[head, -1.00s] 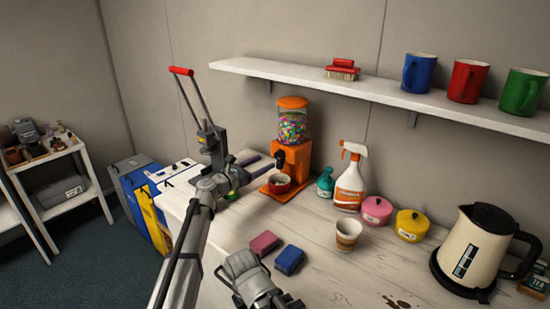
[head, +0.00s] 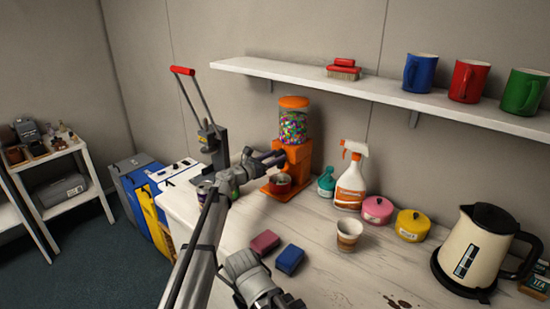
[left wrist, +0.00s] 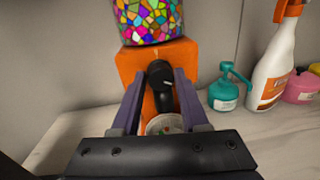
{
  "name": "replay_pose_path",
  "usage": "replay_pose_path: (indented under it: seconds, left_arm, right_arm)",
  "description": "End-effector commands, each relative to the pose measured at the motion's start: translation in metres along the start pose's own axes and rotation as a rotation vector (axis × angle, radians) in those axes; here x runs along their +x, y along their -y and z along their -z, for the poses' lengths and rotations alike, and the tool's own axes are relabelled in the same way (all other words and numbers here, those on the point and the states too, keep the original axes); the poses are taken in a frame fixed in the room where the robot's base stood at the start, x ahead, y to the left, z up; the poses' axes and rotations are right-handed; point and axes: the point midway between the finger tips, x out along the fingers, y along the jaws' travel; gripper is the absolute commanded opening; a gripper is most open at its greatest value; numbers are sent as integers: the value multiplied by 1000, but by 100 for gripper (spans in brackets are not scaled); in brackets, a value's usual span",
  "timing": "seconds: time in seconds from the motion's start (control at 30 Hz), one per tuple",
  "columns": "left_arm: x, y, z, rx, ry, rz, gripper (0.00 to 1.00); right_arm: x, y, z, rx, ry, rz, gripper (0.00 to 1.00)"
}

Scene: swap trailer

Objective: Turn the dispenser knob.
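The orange dispenser (head: 297,160) with a clear globe of coloured candy stands on the counter near the wall. It also fills the middle of the left wrist view (left wrist: 190,55). Its black knob (left wrist: 160,74) sits between the fingers of my left gripper (left wrist: 160,86), with one finger on each side. The fingers are apart; whether they touch the knob I cannot tell. In the head view the left gripper (head: 273,158) is at the dispenser's front and covers the knob.
A teal pump bottle (head: 325,184), a spray bottle (head: 350,187), a paper cup (head: 348,236) and a kettle (head: 474,250) stand to the right. A pink sponge (head: 264,242) and a blue sponge (head: 290,259) lie in front. A red-handled lever press (head: 217,145) stands left.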

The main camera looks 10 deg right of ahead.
Motion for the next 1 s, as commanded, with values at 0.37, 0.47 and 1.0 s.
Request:
replay_pose_path:
  seconds: [0.37,0.47,1.0]
  left_arm:
    - [0,0,0,0,0,0,0]
    - [0,0,0,0,0,0,0]
    - [0,1,-1,205,-19,2,0]
  right_arm:
    - [0,0,0,0,0,0,0]
    - [0,0,0,0,0,0,0]
    - [-6,0,0,0,0,0,0]
